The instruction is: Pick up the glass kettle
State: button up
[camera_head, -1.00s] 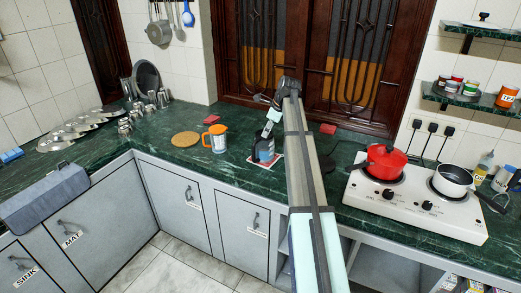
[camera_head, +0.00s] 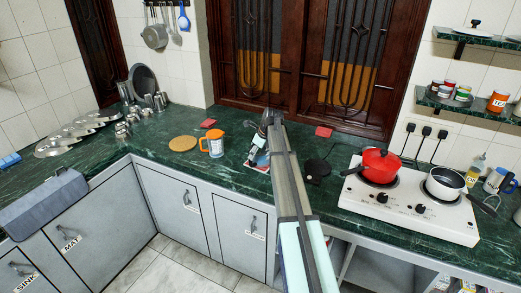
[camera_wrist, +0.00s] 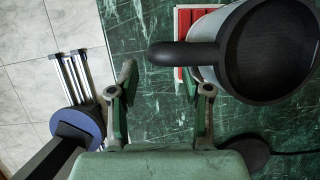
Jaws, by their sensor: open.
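The kettle (camera_wrist: 277,48) shows in the wrist view at upper right, with a dark round lid, a pale grey body and a black handle (camera_wrist: 180,54) pointing left. It stands upright, partly over a red and white card. My gripper (camera_wrist: 163,78) is open and empty, its two green fingers apart. In the wrist picture the handle crosses just above the gap between the fingertips; I cannot tell whether they touch it. In the head view my arm (camera_head: 290,190) reaches over the counter and largely hides the kettle and fingertips.
A black disc with a cable (camera_head: 317,168) lies right of my arm. An orange-topped jug (camera_head: 214,144) and a round wooden board (camera_head: 183,143) stand left. A white stove (camera_head: 410,203) carries a red pot (camera_head: 381,164) and a saucepan (camera_head: 446,182). Dark window grilles rise behind.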

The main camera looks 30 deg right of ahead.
jog(key=shift+a+p+x, duration=0.1)
jog(key=shift+p+x, duration=0.55)
jog(key=shift+x, duration=0.6)
jog(key=shift+a+p+x, duration=0.15)
jog(key=shift+p+x, duration=0.5)
jog(key=shift+x, duration=0.6)
jog(key=shift+w+f, duration=0.2)
jog(key=shift+f, duration=0.05)
grip_shut()
